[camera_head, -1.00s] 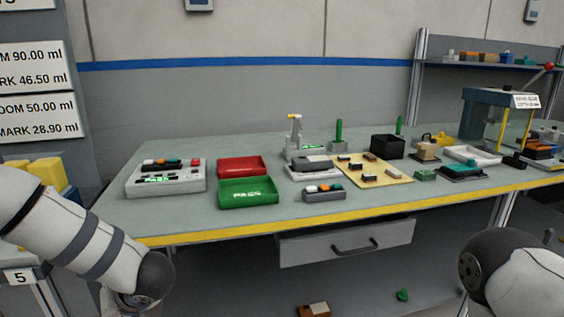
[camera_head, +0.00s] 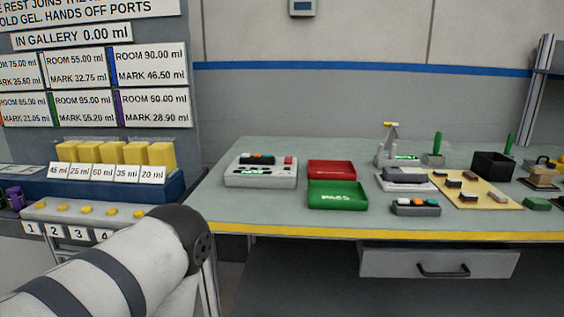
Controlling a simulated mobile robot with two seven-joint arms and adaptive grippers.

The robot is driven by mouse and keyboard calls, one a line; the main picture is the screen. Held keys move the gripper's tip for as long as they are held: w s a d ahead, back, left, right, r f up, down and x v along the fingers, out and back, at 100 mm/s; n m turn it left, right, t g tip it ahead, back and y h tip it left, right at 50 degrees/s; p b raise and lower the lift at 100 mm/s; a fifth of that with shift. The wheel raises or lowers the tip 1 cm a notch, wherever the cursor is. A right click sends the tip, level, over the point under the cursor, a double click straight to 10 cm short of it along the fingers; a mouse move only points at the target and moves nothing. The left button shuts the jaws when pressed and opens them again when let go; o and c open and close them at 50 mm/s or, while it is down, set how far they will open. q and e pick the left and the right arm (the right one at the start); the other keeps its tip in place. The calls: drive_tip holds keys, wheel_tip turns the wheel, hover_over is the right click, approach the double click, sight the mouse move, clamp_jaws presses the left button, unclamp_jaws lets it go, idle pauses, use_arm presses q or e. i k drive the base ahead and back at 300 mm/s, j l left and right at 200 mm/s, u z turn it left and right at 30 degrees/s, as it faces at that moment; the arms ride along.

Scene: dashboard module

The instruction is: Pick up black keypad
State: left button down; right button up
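I cannot tell for sure which piece is the black keypad. A dark keypad-like module (camera_head: 416,208) with white, orange and blue keys lies near the bench's front edge. Another dark module (camera_head: 257,160) with coloured keys sits on top of a light grey test box (camera_head: 262,178) at the bench's left. A grey device (camera_head: 405,180) with a dark upper part stands behind the first module. My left arm comes in at the lower left, but its gripper is outside the view. My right gripper is not in view either.
A red tray (camera_head: 331,169) and a green tray (camera_head: 337,196) stand between the modules. A tan board (camera_head: 483,199) with dark blocks and a black bin (camera_head: 492,166) are at right. Yellow blocks (camera_head: 108,152) stand on a rack at left. A drawer (camera_head: 440,263) hangs under the bench.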

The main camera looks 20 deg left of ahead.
sight(250, 161)
drive_tip(key=j+z, duration=0.3)
drive_tip(key=j, duration=1.7)
